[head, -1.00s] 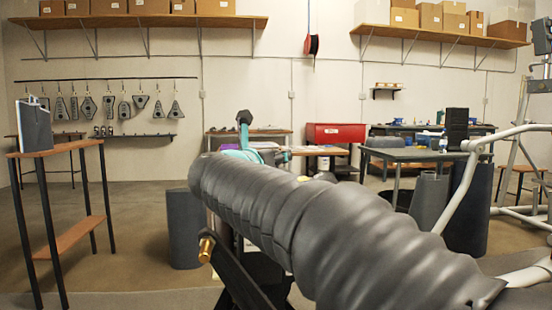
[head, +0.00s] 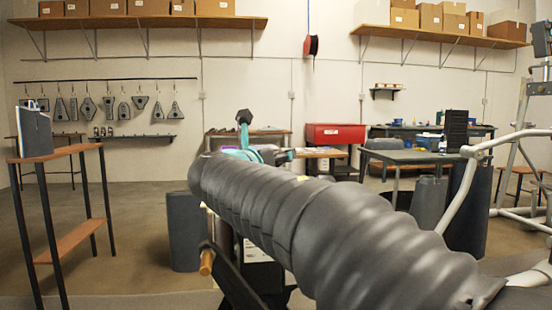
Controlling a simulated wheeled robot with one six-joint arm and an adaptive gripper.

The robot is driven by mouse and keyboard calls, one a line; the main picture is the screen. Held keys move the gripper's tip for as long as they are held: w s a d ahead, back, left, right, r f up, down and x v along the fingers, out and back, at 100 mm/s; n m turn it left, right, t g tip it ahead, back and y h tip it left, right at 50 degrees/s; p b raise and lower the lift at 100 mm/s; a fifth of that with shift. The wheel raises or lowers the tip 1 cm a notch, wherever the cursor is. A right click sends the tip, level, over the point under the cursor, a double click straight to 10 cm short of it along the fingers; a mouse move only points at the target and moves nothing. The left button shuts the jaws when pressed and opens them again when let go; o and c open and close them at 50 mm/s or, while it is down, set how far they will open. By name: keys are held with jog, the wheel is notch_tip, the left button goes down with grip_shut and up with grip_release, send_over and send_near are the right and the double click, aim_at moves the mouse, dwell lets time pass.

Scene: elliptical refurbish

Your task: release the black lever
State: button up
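A thick dark grey ridged sleeve, which looks like a cover on my arm, runs from the lower right to the middle and blocks much of the view. Beyond its far end a teal jointed part (head: 262,153) shows, with a black knob-ended piece (head: 244,120) standing upright on it. I cannot tell whether that piece is the black lever. Below the sleeve is a dark slanted bar (head: 236,282) with a brass-coloured end (head: 206,262); I cannot tell what it belongs to. I cannot make out my gripper's fingers, nor whether they touch anything.
A white tubular frame (head: 466,185) stands at the right. A narrow wooden stand (head: 60,150) is at the left. A dark bin (head: 184,232) stands on the floor left of the sleeve. A red box (head: 336,134) and workbenches line the back wall. Floor between the stand and bin is clear.

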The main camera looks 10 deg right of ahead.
jog(key=v, duration=1.2)
dwell(0.3)
